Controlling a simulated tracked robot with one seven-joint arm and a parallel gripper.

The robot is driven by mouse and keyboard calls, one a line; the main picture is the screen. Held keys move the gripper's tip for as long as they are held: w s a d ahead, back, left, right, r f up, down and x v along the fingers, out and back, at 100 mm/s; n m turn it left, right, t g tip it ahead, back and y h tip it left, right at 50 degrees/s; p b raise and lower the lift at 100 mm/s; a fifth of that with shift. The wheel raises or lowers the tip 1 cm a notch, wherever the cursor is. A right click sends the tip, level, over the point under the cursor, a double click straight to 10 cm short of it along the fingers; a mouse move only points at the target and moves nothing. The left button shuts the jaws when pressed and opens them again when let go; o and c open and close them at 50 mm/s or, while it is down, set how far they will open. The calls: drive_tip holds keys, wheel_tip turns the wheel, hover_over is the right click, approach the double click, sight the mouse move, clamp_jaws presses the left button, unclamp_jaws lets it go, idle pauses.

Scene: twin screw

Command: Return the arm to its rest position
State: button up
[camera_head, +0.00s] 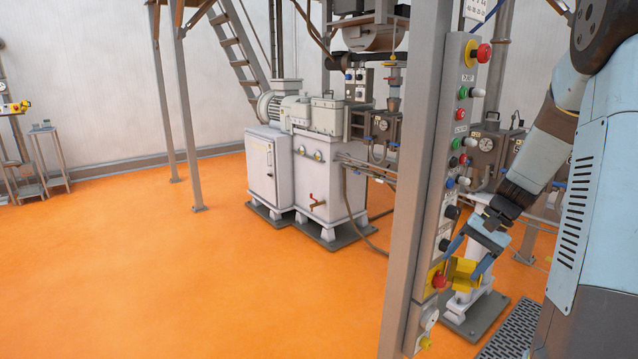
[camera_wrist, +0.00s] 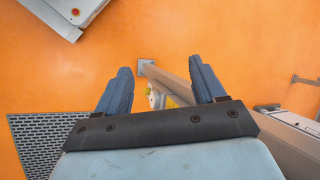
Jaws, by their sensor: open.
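My arm (camera_head: 538,150) reaches down and to the left from my blue body at the right of the head view. My gripper (camera_head: 464,268) hangs low beside the button panel (camera_head: 455,150), near a yellow housing with a red button (camera_head: 438,281). Its two blue fingers are apart with nothing held between them. In the wrist view my gripper (camera_wrist: 160,66) also shows spread fingers over the orange floor. I cannot tell from the head view whether a finger touches the yellow housing.
A grey post (camera_head: 415,170) carries the panel, close to the gripper. A floor grate (camera_head: 510,330) lies below; it also shows in the wrist view (camera_wrist: 45,145). A white machine (camera_head: 330,180) and stairs (camera_head: 237,50) stand behind.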

drive_tip(key=s+a+r+n+t+h, duration=0.3)
drive_tip(key=s+a+r, duration=0.2)
drive_tip(key=s+r, duration=0.3)
drive_tip(key=s+a+r+n+t+h, duration=0.2)
drive_tip(key=s+a+r, duration=0.4)
drive_tip(key=s+r, duration=0.3)
drive_tip(key=s+n+t, duration=0.1)
drive_tip(key=s, duration=0.2)
drive_tip(key=shift+s+h, duration=0.2)
drive_tip(key=shift+h, duration=0.2)
